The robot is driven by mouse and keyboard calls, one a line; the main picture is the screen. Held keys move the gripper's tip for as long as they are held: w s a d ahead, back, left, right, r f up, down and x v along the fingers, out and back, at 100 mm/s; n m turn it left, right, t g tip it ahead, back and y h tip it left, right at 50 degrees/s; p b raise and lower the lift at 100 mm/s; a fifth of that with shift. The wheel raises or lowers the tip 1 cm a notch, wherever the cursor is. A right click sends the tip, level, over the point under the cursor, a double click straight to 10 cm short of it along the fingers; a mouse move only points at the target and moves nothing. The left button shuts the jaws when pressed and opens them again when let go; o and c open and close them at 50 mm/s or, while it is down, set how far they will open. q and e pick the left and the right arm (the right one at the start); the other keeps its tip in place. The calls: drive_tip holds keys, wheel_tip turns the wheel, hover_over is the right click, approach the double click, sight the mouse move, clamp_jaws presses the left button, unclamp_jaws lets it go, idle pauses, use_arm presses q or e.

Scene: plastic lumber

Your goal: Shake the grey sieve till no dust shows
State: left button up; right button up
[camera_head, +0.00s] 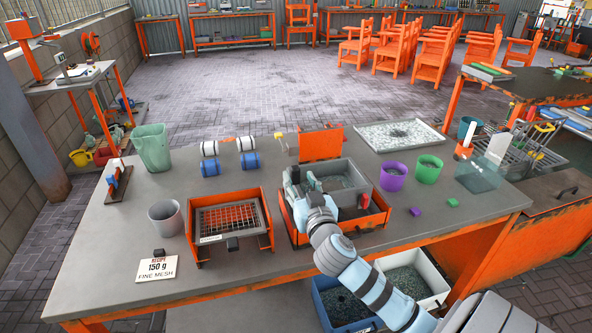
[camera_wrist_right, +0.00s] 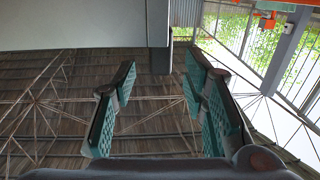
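The grey sieve (camera_head: 357,168), a grey box with dark grey dust or grains inside, sits in the right orange tray (camera_head: 376,220) on the table. My right gripper (camera_head: 301,181) is at its left front side, with the arm covering part of sieve and tray. In the right wrist view my right gripper (camera_wrist_right: 162,85) has its teal-padded fingers well apart. A pale grey panel (camera_wrist_right: 80,25), seemingly the sieve, and a dark post (camera_wrist_right: 159,45) show just beyond the fingertips; whether they touch it I cannot tell. My left gripper is not in view.
A grey-framed coarse mesh (camera_head: 226,217) sits in another orange stand at left. Near the sieve are a purple cup (camera_head: 393,178), a green cup (camera_head: 429,170) and a grain-covered tray (camera_head: 402,134). A recipe card (camera_head: 158,269) reads 150 g, fine mesh. The front right tabletop is mostly clear.

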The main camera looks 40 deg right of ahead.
sight(296, 174)
drive_tip(key=x, duration=0.4)
drive_tip(key=shift+w+d, duration=0.1)
drive_tip(key=shift+w, duration=0.25)
drive_tip(key=shift+c, duration=0.6)
clamp_jaws()
